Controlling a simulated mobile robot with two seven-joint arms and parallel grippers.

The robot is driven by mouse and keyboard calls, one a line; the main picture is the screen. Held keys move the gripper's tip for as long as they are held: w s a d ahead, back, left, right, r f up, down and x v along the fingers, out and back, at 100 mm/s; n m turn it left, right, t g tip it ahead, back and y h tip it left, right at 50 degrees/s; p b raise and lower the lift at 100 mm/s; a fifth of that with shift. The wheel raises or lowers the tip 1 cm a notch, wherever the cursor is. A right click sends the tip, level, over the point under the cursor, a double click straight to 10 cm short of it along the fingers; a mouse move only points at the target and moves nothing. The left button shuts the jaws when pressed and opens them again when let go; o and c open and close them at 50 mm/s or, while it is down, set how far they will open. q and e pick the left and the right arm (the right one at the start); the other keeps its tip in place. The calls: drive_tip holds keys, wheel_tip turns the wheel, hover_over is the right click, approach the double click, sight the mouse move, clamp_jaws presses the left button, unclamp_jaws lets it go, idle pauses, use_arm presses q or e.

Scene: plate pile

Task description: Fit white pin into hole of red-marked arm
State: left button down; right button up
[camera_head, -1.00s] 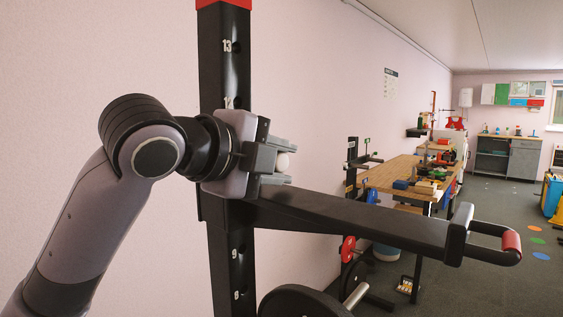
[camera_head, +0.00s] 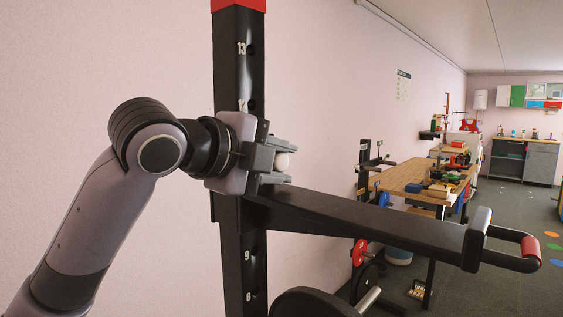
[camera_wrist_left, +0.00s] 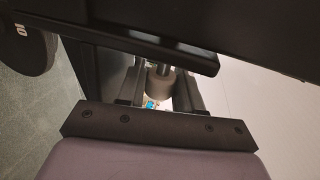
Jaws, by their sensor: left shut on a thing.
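My left gripper (camera_head: 281,160) is shut on the white pin (camera_head: 283,162), whose rounded end shows between the fingers. The red-marked arm (camera_head: 370,222) is a black beam running right from the numbered black post (camera_head: 241,75) to a handle with a red grip (camera_head: 531,247). The gripper is just above the beam's post end. The hole is not visible, and I cannot tell whether the pin touches the beam. My right gripper is not in view.
A black weight plate (camera_head: 310,303) is low by the post. A wooden workbench (camera_head: 408,180) with several items stands behind, and a grey cabinet (camera_head: 540,160) is at the far right. A pink wall (camera_head: 100,60) fills the left. Grey floor is open at right.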

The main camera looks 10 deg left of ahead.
use_arm(q)
drive_tip(key=shift+w+a, duration=0.15)
drive_tip(key=shift+a, duration=0.05)
drive_tip(key=c, duration=0.7)
unclamp_jaws()
drive_tip(key=shift+o, duration=0.2)
drive_tip(key=shift+f, duration=0.1)
drive_tip(key=shift+a, duration=0.15)
drive_tip(key=b+v, duration=0.1)
drive_tip(key=v, duration=0.6)
drive_tip(key=shift+b, duration=0.3)
